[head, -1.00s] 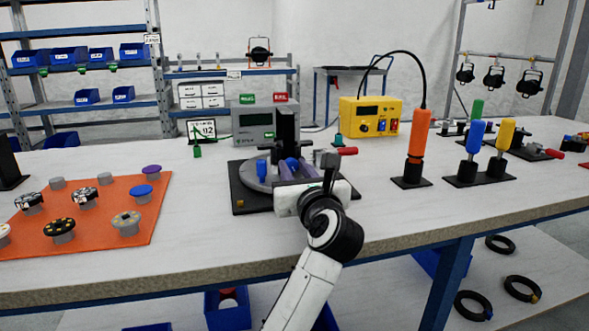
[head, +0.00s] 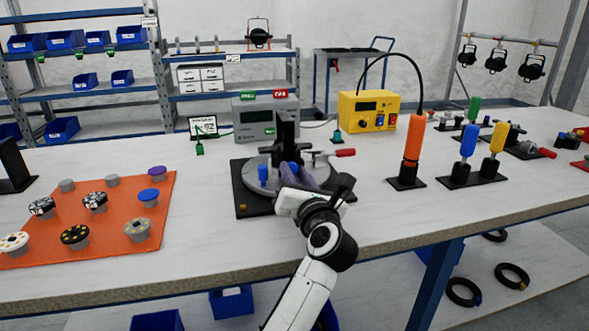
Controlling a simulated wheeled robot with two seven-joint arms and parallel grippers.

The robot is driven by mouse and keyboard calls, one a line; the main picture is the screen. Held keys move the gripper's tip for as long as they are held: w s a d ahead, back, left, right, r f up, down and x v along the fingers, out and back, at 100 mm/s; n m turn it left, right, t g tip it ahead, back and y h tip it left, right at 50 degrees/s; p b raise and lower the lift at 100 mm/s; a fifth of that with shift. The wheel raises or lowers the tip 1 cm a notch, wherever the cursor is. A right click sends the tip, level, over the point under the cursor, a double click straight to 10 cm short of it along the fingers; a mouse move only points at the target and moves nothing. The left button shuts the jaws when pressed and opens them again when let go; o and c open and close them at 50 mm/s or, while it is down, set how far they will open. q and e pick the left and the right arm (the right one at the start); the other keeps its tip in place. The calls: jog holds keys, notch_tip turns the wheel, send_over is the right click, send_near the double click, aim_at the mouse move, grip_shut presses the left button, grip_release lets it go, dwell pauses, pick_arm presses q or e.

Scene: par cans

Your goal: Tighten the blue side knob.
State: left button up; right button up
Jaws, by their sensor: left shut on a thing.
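A dark fixture (head: 287,130) stands on a round grey plate (head: 250,184) over a black base (head: 243,208) in the middle of the bench. My left gripper (head: 291,172) reaches in from the front, its purple-grey fingers low against the front of the fixture. It is shut on the blue side knob, which its fingers and wrist hide. A separate upright blue piece (head: 263,174) stands on the round plate just left of the fingers. A clamp with a red handle (head: 345,153) points right behind the gripper. My right gripper is not in view.
An orange mat (head: 113,240) with several small discs on stubs lies at left. A grey meter (head: 254,118) and a yellow supply box (head: 367,112) stand behind. Orange (head: 412,137), blue and yellow-handled tools stand at right. The front bench strip is clear.

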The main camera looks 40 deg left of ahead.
pick_arm(q)
jog(key=o, duration=1.1)
notch_tip(320, 180, up, 10)
jog(key=p, duration=0.3)
